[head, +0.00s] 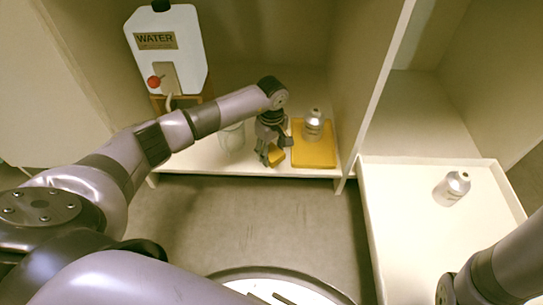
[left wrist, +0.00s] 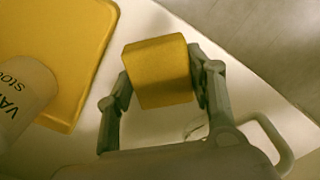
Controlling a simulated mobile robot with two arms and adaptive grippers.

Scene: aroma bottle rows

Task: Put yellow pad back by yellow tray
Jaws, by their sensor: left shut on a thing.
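The yellow pad (left wrist: 160,75) is a small block held between the two fingers of my left gripper (left wrist: 158,92) in the left wrist view. In the head view the pad (head: 276,156) shows below my left gripper (head: 274,156), just left of the yellow tray (head: 315,156). The yellow tray also shows in the left wrist view (left wrist: 85,50), apart from the pad. A silver bottle (head: 313,122) stands on the tray. I cannot tell whether the pad touches the shelf. My right arm shows at the lower right of the head view, but its fingers are out of view.
A clear jug (head: 232,137) stands left of my left gripper. A white water container (head: 167,55) with a red tap sits at the back left. Another silver bottle (head: 452,188) is in the white drawer (head: 405,220) at right. A partition (head: 368,90) rises right of the tray.

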